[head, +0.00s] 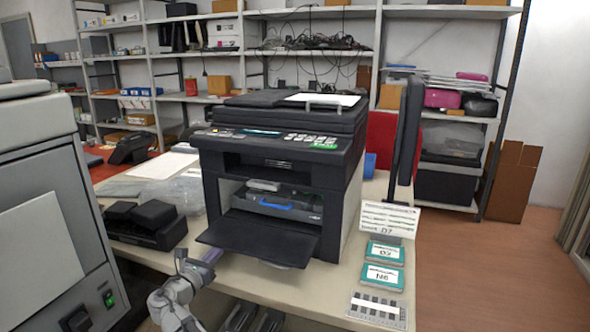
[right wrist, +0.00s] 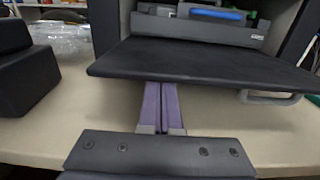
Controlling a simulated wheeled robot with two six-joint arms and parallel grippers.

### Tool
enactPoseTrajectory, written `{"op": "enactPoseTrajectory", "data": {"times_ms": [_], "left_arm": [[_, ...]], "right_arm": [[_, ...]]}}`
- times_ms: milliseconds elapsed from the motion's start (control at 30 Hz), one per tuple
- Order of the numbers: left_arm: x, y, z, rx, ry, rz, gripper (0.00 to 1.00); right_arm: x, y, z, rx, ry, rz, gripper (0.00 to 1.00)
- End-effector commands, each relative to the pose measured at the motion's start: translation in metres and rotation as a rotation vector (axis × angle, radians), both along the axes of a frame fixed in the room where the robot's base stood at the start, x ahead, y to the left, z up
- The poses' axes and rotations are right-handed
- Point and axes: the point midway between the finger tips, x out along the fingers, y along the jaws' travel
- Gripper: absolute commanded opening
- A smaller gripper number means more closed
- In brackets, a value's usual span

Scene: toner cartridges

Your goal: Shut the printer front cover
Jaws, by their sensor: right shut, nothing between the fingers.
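The printer (head: 283,150) is dark grey and stands on the table. Its front cover (head: 255,237) is a dark flap folded down and open, almost level; it fills the upper middle of the right wrist view (right wrist: 200,65). A toner cartridge with a blue handle (head: 276,205) shows inside the open bay, and its blue part is at the top of the right wrist view (right wrist: 215,14). My right gripper (head: 212,256) is shut and empty. Its purple fingers (right wrist: 162,90) reach the cover's front edge, with their tips at or just under it; contact cannot be told. My left gripper is out of view.
A black two-block device (head: 146,222) lies left of the cover. A large grey machine (head: 45,220) stands at the left. Labelled boxes (head: 383,275) and a card (head: 388,220) sit right of the printer. A dark monitor (head: 406,130) stands beside it.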

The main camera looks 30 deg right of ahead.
Motion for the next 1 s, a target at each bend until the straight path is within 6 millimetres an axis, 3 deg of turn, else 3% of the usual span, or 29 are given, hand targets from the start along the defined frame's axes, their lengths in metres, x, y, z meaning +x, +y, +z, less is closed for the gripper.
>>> {"op": "enactPoseTrajectory", "data": {"times_ms": [367,700,1000], "left_arm": [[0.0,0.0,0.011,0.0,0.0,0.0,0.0],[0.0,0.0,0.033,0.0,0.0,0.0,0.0],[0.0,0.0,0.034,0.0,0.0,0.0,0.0]], "right_arm": [[0.0,0.0,0.011,-0.001,-0.001,0.0,0.0],[0.002,-0.003,0.033,-0.001,-0.001,0.0,0.0],[0.003,-0.003,0.034,-0.001,-0.001,0.0,0.0]]}}
